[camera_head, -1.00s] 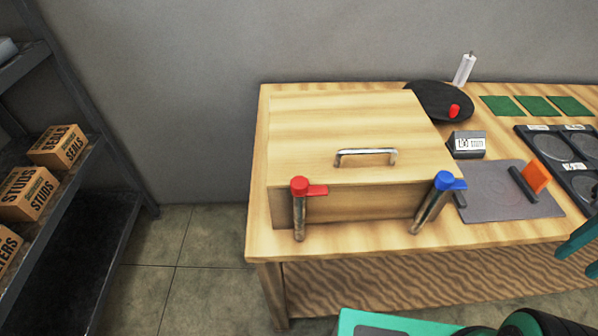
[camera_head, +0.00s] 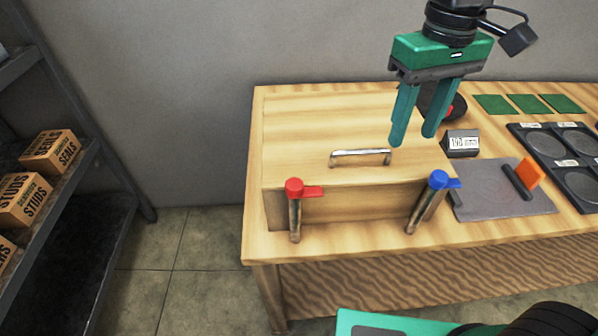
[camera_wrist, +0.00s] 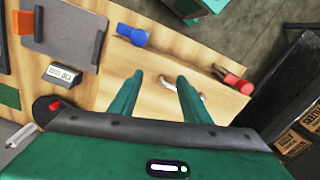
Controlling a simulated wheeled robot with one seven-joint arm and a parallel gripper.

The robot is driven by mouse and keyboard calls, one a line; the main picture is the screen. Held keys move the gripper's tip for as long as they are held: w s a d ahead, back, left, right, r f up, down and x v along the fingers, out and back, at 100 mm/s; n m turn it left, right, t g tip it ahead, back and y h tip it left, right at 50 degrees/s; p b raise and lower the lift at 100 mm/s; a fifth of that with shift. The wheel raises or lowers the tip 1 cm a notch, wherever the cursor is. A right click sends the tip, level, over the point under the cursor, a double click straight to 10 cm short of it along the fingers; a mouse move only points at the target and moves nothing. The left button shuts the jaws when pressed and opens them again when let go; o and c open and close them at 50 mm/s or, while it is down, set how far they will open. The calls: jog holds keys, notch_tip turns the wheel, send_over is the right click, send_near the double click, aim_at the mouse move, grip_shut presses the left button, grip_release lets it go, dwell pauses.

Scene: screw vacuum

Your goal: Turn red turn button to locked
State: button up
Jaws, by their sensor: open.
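The red turn button (camera_head: 294,188) sits on a metal post at the front left of the wooden box (camera_head: 330,110), its tab pointing right. It also shows at the right of the wrist view (camera_wrist: 238,84). The blue turn button (camera_head: 438,180) is on a post at the box's front right, tab also pointing right. My gripper (camera_head: 413,140) is open and empty, above the right part of the box, apart from both buttons. In the wrist view my gripper (camera_wrist: 160,78) has its fingers spread. The metal handle (camera_head: 360,157) lies on the box lid, partly hidden by a finger in the wrist view.
A grey mat (camera_head: 500,200) with an orange tool (camera_head: 530,172) lies right of the box. A small labelled block (camera_head: 462,143) and a black tray (camera_head: 560,150) are beyond. A shelf with cartons (camera_head: 48,152) stands left. Floor between shelf and table is clear.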

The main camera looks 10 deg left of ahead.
jog(key=s+a+r+n, duration=0.2)
jog(key=s+a+n, duration=0.1)
jog(key=a, duration=0.7)
jog(key=n, duration=0.3)
send_near(295, 183)
notch_tip(295, 183, down, 9)
jog(key=shift+w+d+r, duration=0.1)
jog(key=shift+w+r, duration=0.05)
